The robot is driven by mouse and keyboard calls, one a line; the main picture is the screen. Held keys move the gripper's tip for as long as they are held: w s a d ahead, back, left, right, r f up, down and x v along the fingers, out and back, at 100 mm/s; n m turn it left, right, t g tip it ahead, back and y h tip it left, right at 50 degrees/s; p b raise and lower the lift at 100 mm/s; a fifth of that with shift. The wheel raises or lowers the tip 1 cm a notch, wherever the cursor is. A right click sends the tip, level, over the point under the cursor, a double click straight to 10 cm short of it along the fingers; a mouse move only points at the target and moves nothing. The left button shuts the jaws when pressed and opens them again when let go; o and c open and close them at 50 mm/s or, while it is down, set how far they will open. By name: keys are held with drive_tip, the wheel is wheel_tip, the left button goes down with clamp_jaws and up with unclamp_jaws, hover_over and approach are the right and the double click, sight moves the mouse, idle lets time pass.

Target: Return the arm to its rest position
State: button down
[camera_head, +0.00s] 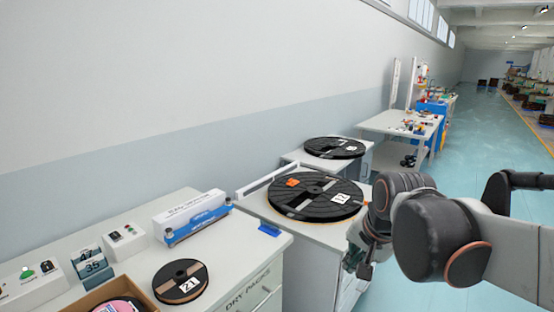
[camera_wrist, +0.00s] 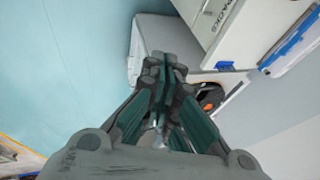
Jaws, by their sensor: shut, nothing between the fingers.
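My gripper (camera_head: 362,262) hangs at the lower right in the head view, pointing down beside the cabinet that bears a large reel. In the wrist view my gripper (camera_wrist: 165,72) is shut with its fingertips together and nothing between them. My arm is folded at the right of the head view, and its bulky joints hide part of the floor. The large black reel (camera_head: 316,197) with an orange label lies flat on the cabinet, left of my gripper and apart from it. In the wrist view the reel (camera_wrist: 210,97) is mostly hidden behind the fingers.
A bench (camera_head: 245,240) at left holds a small reel (camera_head: 181,281) numbered 21, a bag sealer (camera_head: 192,217), a control box (camera_head: 123,242) and an open carton (camera_head: 78,304). Another reel (camera_head: 334,148) lies behind the large one. Clear teal floor (camera_head: 490,140) runs along the right.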

drive_tip(key=s+d+f+n, duration=0.1)
drive_tip(key=s+n, duration=0.3)
drive_tip(key=s, duration=0.3)
drive_tip(key=s+d+f+n+t, duration=0.1)
drive_tip(key=s+n, duration=0.3)
drive_tip(key=s, duration=0.4)
drive_tip(key=shift+d+f+t+h, duration=0.35)
drive_tip(key=shift+d+f, duration=0.25)
drive_tip(key=shift+f, duration=0.2)
